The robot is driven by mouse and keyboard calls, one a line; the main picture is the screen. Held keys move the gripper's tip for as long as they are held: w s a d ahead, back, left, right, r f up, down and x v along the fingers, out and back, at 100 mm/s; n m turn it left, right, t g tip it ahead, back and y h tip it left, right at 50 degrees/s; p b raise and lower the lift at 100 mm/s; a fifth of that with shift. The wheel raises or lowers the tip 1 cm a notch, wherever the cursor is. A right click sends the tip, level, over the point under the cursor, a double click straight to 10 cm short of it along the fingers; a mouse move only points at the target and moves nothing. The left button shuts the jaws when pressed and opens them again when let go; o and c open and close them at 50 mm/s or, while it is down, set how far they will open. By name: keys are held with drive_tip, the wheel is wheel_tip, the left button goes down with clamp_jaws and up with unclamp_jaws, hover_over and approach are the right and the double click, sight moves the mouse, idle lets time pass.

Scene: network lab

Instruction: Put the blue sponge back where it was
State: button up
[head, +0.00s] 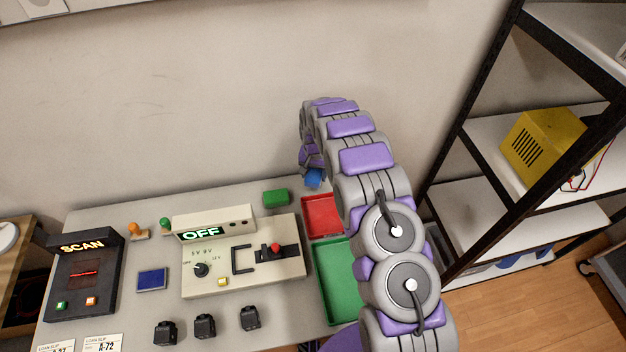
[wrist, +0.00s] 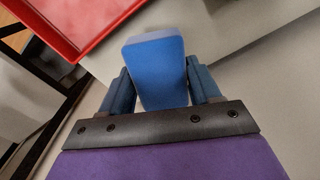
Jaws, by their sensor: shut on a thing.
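The blue sponge (wrist: 158,75) is a blue block between the two fingers of my gripper (wrist: 160,90) in the wrist view. My gripper is shut on it. In the head view the sponge (head: 314,178) shows as a small blue patch below the end of my arm, near the back edge of the table, behind the red tray. My gripper's fingers are mostly hidden by my arm in the head view. In the wrist view the sponge appears over or near the pale table top (wrist: 222,28); I cannot tell if it touches the table.
A red tray (head: 322,218) and a green tray (head: 338,285) lie at the table's right side, partly behind my arm. A green block (head: 275,197) sits left of the sponge. A beige OFF device (head: 215,270), a blue pad (head: 152,280) and a dark SCAN box (head: 80,280) stand further left.

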sight(316, 179)
drive_tip(key=shift+d, duration=0.35)
drive_tip(key=shift+d+f, duration=0.15)
drive_tip(key=shift+f, duration=0.2)
drive_tip(key=f, duration=0.1)
drive_tip(key=f+b, duration=0.1)
drive_tip(key=shift+a+f, duration=0.2)
drive_tip(key=shift+f, duration=0.1)
drive_tip(key=shift+a+f, duration=0.25)
drive_tip(key=shift+a, duration=0.05)
drive_tip(key=shift+a+r, duration=0.1)
drive_tip(key=shift+a, duration=0.2)
drive_tip(key=o, duration=1.1)
drive_tip(key=shift+d, duration=0.55)
drive_tip(key=shift+a+r, duration=0.25)
drive_tip(key=shift+r, duration=0.15)
wheel_tip(316, 179, up, 10)
drive_tip(key=shift+d+r+p, duration=0.1)
drive_tip(key=shift+d+p, duration=0.05)
drive_tip(key=shift+p, duration=1)
drive_tip(key=shift+r, duration=0.6)
